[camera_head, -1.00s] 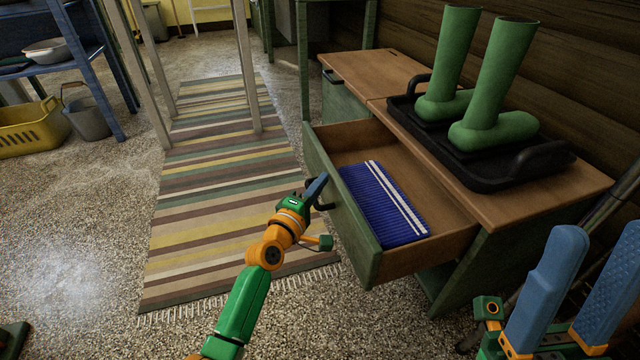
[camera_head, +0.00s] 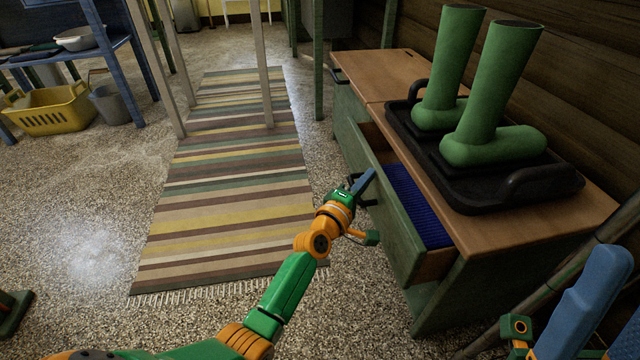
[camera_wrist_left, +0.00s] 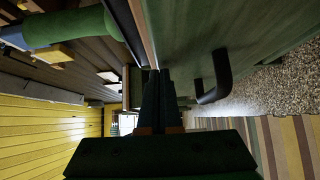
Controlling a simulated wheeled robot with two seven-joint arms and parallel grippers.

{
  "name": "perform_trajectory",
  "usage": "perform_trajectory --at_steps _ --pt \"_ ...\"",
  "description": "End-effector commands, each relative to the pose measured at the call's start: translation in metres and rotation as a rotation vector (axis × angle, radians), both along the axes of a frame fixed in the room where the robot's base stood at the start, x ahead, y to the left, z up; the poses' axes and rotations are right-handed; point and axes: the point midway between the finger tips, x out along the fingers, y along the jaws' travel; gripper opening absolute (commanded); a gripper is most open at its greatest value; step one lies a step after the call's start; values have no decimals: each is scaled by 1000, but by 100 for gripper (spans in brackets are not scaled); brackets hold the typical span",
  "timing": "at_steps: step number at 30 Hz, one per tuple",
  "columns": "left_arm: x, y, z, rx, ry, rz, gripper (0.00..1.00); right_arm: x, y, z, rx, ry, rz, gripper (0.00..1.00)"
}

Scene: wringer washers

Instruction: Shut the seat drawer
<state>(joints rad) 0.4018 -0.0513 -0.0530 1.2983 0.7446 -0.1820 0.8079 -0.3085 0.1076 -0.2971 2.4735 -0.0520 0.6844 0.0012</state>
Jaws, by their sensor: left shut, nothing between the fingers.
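The seat drawer (camera_head: 385,215) is a green-fronted wooden drawer in the bench (camera_head: 545,228), standing partly open. A blue ribbed item (camera_head: 420,205) lies inside it. My left gripper (camera_head: 366,183) is shut and empty, with its fingers at the outer face of the drawer front, close to the dark handle. Whether the fingers touch the front is hard to tell. In the left wrist view the shut fingers (camera_wrist_left: 158,95) point along the green drawer front (camera_wrist_left: 215,35), and the dark handle (camera_wrist_left: 216,78) is beside them. My right gripper (camera_head: 585,310) shows its blue fingers at the lower right, partly cut off.
Green boots (camera_head: 490,95) stand in a black tray (camera_head: 480,190) on the bench top. A striped rug (camera_head: 225,205) lies on the speckled floor left of the bench. A yellow basket (camera_head: 50,112) and grey bucket (camera_head: 110,103) are at the far left.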

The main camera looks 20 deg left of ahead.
Motion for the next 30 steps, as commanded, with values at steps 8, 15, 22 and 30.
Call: perform_trajectory --at_steps 8,15,22,30 --pt "15 -22 -1 -1 -1 -1 0 -2 -1 -3 6 -17 3 49" --pt "20 -30 0 0 0 -1 0 -3 -1 -1 8 -39 5 49" --pt "20 -30 0 0 0 0 0 -2 -1 -1 10 -37 5 49" --pt "19 -29 0 0 0 0 0 -2 -1 -1 10 -32 5 49"
